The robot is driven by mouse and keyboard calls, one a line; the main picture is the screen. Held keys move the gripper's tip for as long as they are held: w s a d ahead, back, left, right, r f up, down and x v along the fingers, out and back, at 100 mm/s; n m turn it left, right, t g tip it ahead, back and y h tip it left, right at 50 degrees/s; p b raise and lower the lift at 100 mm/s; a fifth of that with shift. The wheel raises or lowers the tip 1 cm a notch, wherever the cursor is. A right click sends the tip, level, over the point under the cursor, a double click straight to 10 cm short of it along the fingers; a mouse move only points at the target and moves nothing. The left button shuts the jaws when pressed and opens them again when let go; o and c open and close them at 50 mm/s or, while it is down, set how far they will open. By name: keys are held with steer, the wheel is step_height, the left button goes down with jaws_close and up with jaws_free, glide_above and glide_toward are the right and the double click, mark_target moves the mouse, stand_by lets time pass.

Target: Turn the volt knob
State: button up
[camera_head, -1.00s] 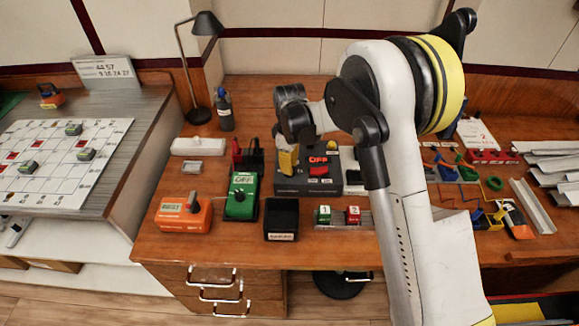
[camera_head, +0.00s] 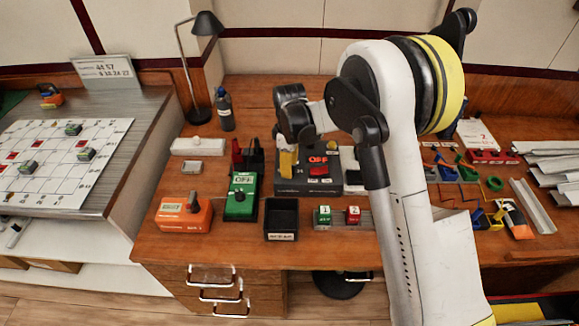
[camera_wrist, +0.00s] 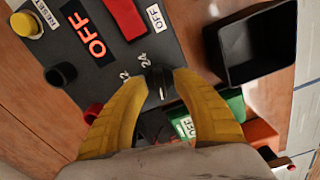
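The volt knob (camera_wrist: 158,80) is a small black knob near a corner of the dark control box (camera_head: 331,190), with "24" marks beside it. My gripper (camera_wrist: 159,78) has its two yellow fingers on either side of the knob, with the tips close against it and no clear gap. In the head view my gripper (camera_head: 287,163) is low over the left part of the box and hides the knob. The box also has a red switch (camera_wrist: 126,17), a lit red OFF display (camera_wrist: 83,33) and a yellow reset button (camera_wrist: 25,25).
An open black bin (camera_head: 282,218) stands in front of the box. A green OFF device (camera_head: 241,196) and an orange device (camera_head: 184,215) are to the left. Red and green blocks (camera_head: 338,215) sit front right. A lamp (camera_head: 198,70) and bottle (camera_head: 225,110) stand behind.

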step_height(320, 180, up, 12)
stand_by(0.5)
stand_by(0.3)
steer(key=s+d+r+m+t, duration=0.3)
steer(key=s+d+r+m, duration=0.4)
steer(key=s+d+r, duration=0.5)
steer(key=s+d+f+m+t, duration=0.1)
steer(key=s+d+m+t, duration=0.1)
steer(key=s, duration=0.5)
steer(key=s+d+f+m+t, duration=0.1)
steer(key=s+d+m, duration=0.3)
steer(key=s, duration=0.4)
steer(key=shift+m+t, duration=0.5)
steer(key=shift+m, duration=0.4)
